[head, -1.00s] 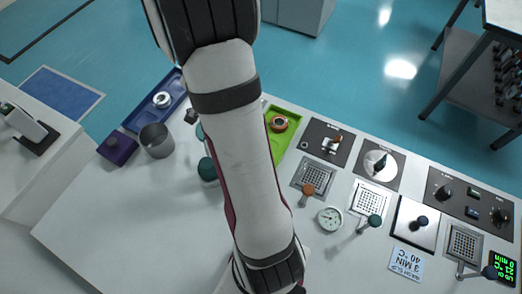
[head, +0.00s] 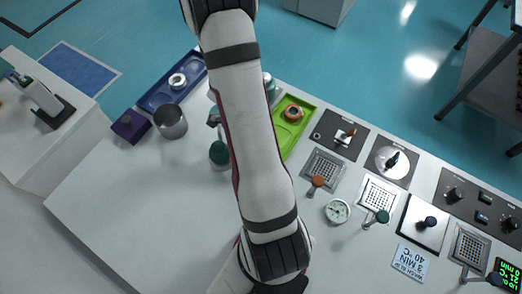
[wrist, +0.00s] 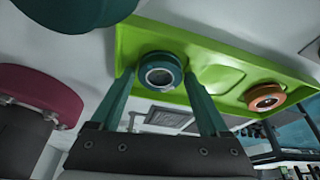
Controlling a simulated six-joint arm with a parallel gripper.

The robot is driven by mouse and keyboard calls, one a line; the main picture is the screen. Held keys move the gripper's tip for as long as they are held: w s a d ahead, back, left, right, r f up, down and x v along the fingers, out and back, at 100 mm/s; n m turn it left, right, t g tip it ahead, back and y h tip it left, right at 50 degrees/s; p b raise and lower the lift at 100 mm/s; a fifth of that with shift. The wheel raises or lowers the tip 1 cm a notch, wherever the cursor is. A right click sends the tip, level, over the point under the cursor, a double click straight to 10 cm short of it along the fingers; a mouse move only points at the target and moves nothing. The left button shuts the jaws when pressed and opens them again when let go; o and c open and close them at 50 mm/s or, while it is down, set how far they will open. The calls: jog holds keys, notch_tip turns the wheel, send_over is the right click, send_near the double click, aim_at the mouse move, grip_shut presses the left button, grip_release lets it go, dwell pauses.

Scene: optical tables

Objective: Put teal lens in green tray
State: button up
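The teal lens (wrist: 160,73), a ring with a pale centre, shows between the fingertips of my gripper (wrist: 159,76) in the wrist view. The two teal fingers lie close against its left and right sides, and my gripper looks shut on it. The lens is over the left part of the green tray (wrist: 226,55); I cannot tell whether it touches the tray floor. In the head view my arm hides the lens, the fingers and part of the green tray (head: 285,142).
An orange lens (wrist: 265,98) is in the same tray, also in the head view (head: 293,113). A blue tray (head: 155,97) with a light ring, a metal cup (head: 170,122) and a purple box (head: 130,126) stand left. Instruments line the right side. The table's front left is clear.

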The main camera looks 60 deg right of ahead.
jog(key=d+v, duration=0.1)
jog(key=v, duration=1)
jog(key=w+a+r+n+t, duration=0.1)
jog(key=a+r+n, duration=0.5)
jog(key=a+n, duration=0.25)
jog(key=s+a+r+n+t+y, duration=0.1)
jog(key=s+a+r+n, duration=0.1)
jog(key=a+n, duration=0.6)
jog(key=s+a+r+n+t+y, duration=0.1)
jog(key=s+a+r+n, duration=0.1)
jog(key=s+a+n, duration=0.3)
jog(key=a+n, duration=0.3)
jog(key=n, duration=0.4)
jog(key=shift+a+r+t, duration=0.2)
jog(key=shift+r+t, duration=0.05)
jog(key=shift+t, duration=0.15)
jog(key=shift+s, duration=0.15)
